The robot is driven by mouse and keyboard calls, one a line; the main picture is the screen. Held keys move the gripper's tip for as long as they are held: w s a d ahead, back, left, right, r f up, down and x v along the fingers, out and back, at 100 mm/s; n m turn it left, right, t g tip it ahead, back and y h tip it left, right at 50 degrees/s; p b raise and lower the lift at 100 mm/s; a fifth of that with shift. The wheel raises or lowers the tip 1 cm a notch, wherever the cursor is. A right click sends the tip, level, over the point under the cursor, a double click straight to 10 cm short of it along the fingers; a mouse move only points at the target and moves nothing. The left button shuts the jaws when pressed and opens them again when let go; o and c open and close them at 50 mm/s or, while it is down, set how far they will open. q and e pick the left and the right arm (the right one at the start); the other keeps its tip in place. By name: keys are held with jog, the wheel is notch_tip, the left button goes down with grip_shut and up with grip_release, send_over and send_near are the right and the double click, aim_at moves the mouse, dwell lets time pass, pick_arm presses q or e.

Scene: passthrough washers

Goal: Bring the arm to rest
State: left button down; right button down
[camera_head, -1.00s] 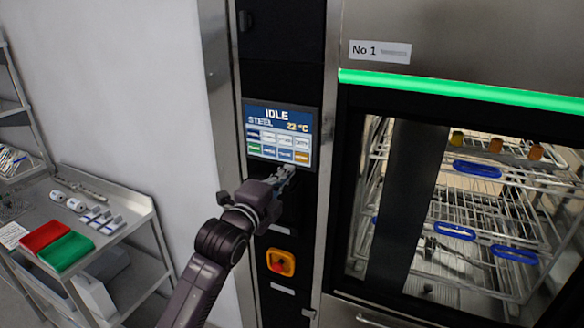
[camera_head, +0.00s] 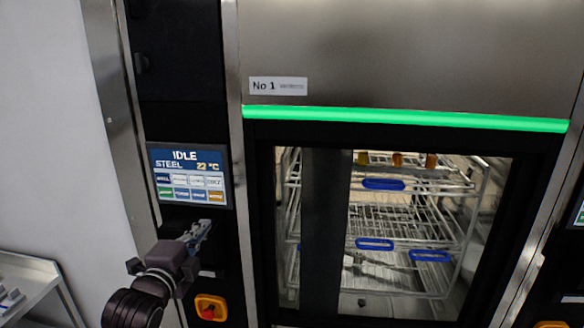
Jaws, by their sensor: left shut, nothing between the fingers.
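My left arm comes in at the bottom left. Its gripper (camera_head: 203,230) is shut and empty, just below the washer's touch screen (camera_head: 190,176) and in front of the black control column. The screen reads IDLE, STEEL and 22 °C above rows of coloured buttons. I cannot tell whether the fingertips touch the panel. My right gripper is not in view.
The washer labelled No 1 (camera_head: 278,86) has a green light bar (camera_head: 400,119) over its glass door. Racks with blue handles (camera_head: 375,244) stand inside. An orange-framed red button (camera_head: 210,308) is below the gripper. A steel shelf (camera_head: 35,285) stands at lower left.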

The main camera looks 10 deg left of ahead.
pick_arm(q)
jog(key=s+d+f+n+g, duration=0.2)
jog(key=s+f+n+g, duration=0.1)
jog(key=s+f, duration=0.55)
jog(key=s+d+f+n+g, duration=0.25)
jog(key=s+f+n, duration=0.2)
jog(key=f, duration=0.65)
jog(key=s+d+f+n+g, duration=0.1)
jog(key=s+f+n+g, duration=0.4)
jog(key=s, duration=0.8)
jog(key=s+d+f+n+g, duration=0.1)
jog(key=s+f+n+g, duration=0.2)
jog(key=s+f, duration=0.7)
jog(key=s+f+g+b, duration=0.1)
jog(key=s+f+b, duration=0.15)
jog(key=f, duration=1.25)
jog(key=s+f+g+b, duration=0.15)
jog(key=f+b, duration=0.25)
jog(key=f, duration=1.1)
jog(key=s+a+f+b, duration=0.2)
jog(key=s+f+b, duration=0.3)
jog(key=s+f, duration=1.2)
notch_tip(320, 180, down, 4)
jog(key=shift+s+a+f+y, duration=0.2)
jog(key=shift+a+y, duration=0.1)
jog(key=shift+a, duration=0.1)
